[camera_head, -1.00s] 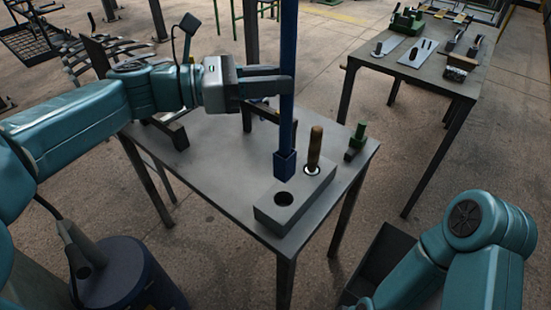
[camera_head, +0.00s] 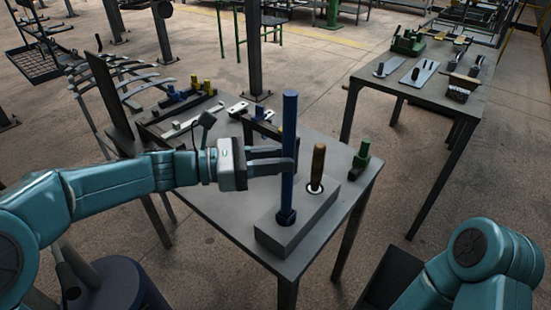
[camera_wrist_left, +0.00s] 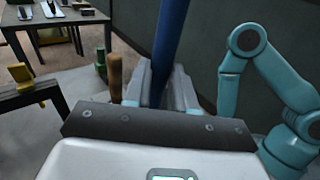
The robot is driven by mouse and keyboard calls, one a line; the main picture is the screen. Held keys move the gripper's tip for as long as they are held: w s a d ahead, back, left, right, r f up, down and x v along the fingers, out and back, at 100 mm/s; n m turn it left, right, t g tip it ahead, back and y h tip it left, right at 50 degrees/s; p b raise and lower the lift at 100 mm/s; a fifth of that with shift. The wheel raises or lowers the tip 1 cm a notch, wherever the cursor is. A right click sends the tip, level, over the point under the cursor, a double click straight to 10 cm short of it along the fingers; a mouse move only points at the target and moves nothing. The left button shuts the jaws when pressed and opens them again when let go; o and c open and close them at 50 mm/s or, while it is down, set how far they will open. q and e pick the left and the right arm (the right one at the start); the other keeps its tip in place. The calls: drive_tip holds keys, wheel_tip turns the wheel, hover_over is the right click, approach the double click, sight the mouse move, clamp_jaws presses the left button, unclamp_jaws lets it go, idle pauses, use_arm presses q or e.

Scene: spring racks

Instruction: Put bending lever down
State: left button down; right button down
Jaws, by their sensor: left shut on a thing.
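The bending lever (camera_head: 289,125) is a long blue bar. It stands upright, its lower end at the hole in the grey block (camera_head: 305,233) on the near table. How deep its end sits in the hole is hard to tell. My left gripper (camera_head: 288,163) is shut on the lever's lower middle part. The left wrist view also shows the blue lever (camera_wrist_left: 170,35) between the fingers (camera_wrist_left: 165,85). A brown-handled pin (camera_head: 317,165) stands in the block just right of the lever. My right arm shows at the lower right, but its gripper is out of view.
A small green tool (camera_head: 361,155) stands near the table's right edge. Several bars and yellow and blue fittings (camera_head: 190,93) lie at the table's back left. A second table (camera_head: 440,75) with tools stands at the back right. Concrete floor lies between the tables.

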use_arm(q)
drive_tip(key=shift+f, duration=0.1)
drive_tip(key=c, duration=0.9)
unclamp_jaws()
drive_tip(key=shift+c, duration=0.2)
drive_tip(key=v, duration=1.2)
